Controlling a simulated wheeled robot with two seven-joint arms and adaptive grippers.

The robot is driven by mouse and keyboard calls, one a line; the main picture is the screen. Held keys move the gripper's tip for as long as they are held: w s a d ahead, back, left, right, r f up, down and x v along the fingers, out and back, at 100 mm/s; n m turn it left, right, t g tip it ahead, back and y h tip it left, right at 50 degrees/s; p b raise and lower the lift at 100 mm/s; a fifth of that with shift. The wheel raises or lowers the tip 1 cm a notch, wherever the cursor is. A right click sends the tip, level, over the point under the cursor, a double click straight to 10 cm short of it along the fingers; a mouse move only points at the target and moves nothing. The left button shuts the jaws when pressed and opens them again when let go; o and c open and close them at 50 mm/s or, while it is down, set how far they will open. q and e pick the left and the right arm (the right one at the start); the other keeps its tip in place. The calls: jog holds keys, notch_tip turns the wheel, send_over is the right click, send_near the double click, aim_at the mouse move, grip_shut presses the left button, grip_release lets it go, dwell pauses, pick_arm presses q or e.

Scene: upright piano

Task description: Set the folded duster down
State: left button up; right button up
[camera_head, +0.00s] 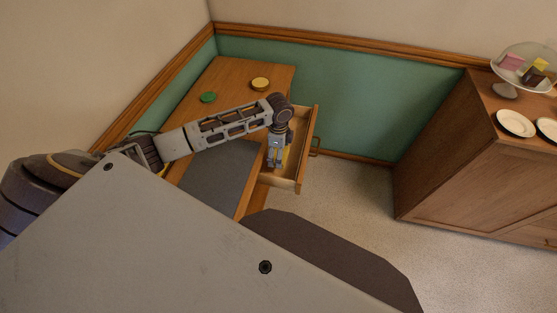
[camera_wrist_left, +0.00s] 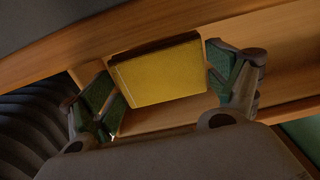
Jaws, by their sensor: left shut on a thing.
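The folded duster (camera_wrist_left: 158,72) is a yellow, flat block between the two green-padded fingers of my left gripper (camera_wrist_left: 165,84) in the left wrist view. My left gripper is shut on it. In the head view my left gripper (camera_head: 277,162) points down over the open drawer (camera_head: 295,182) at the right side of the wooden desk. Only a narrow yellow strip of the duster (camera_head: 286,155) shows there, beside the gripper. I cannot tell whether the duster touches the drawer floor. My right gripper is not in view.
The desk (camera_head: 215,78) carries a green round item (camera_head: 208,97), a yellow round item (camera_head: 260,84) and a dark grey mat (camera_head: 218,182). A wooden cabinet (camera_head: 465,165) at the right holds plates (camera_head: 515,123) and a cake stand (camera_head: 505,91). Carpet between is clear.

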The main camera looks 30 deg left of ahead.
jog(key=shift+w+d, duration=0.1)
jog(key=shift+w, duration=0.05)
pick_arm(q)
jog(key=shift+f, duration=0.15)
jog(key=shift+f, duration=0.3)
notch_tip(320, 180, down, 3)
jog(key=shift+r, duration=0.1)
jog(key=shift+f+b, duration=0.3)
jog(key=shift+f, duration=0.25)
jog(key=o, duration=0.8)
jog(key=shift+c, duration=0.2)
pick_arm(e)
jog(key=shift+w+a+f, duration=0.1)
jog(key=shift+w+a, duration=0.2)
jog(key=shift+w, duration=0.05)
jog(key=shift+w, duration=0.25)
